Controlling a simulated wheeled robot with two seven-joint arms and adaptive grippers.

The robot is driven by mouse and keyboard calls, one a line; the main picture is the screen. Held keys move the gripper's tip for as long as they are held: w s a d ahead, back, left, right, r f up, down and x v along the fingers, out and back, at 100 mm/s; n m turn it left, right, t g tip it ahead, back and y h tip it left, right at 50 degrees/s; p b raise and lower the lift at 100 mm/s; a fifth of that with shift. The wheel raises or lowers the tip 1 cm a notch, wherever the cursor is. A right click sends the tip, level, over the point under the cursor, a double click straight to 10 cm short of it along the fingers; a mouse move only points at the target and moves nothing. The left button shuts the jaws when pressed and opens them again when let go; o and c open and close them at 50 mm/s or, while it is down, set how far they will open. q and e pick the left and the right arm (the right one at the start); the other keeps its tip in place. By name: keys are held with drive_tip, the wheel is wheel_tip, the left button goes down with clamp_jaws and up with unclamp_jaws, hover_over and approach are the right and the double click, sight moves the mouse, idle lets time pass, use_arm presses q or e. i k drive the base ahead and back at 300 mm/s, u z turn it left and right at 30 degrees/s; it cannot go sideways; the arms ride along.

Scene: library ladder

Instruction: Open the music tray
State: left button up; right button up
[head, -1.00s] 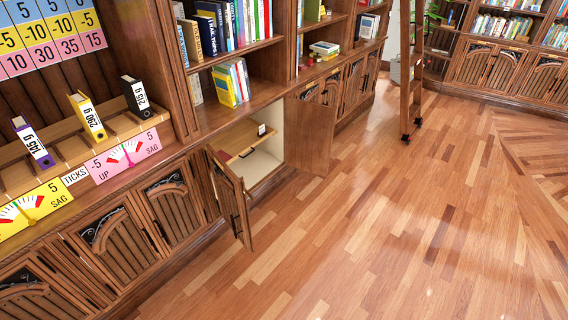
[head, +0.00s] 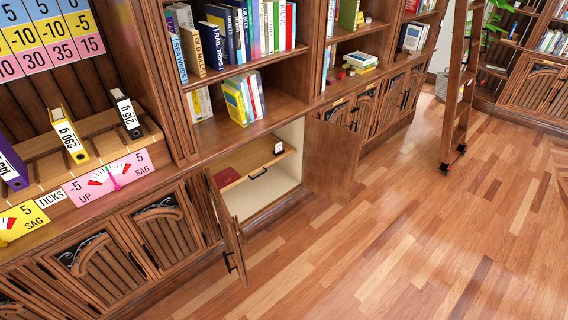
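An open cupboard (head: 296,138) in the lower bookcase shows a wooden tray-like shelf (head: 250,157) inside, likely the music tray. A small white card (head: 278,148) stands on its right side and a flat dark red item (head: 228,177) lies at its left. A small dark handle (head: 258,173) shows just below the shelf's front edge. The shelf appears to be inside the cupboard; I cannot tell if it is pulled out at all. Both cupboard doors stand open, the left door (head: 228,235) and the right door (head: 333,160). Neither of my grippers is in view.
The open doors jut over the wooden floor (head: 420,240), which is clear in front. A ladder (head: 459,95) stands at the back right. Above the cupboard are shelves of books (head: 245,97). Coloured binders (head: 68,135) stand on a rack at the left.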

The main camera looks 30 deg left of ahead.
sight(250, 159)
drive_tip(key=u, duration=0.15)
drive_tip(key=i, duration=1.45)
drive_tip(key=u, duration=1.25)
drive_tip(key=i, duration=0.8)
drive_tip(key=u, duration=1.05)
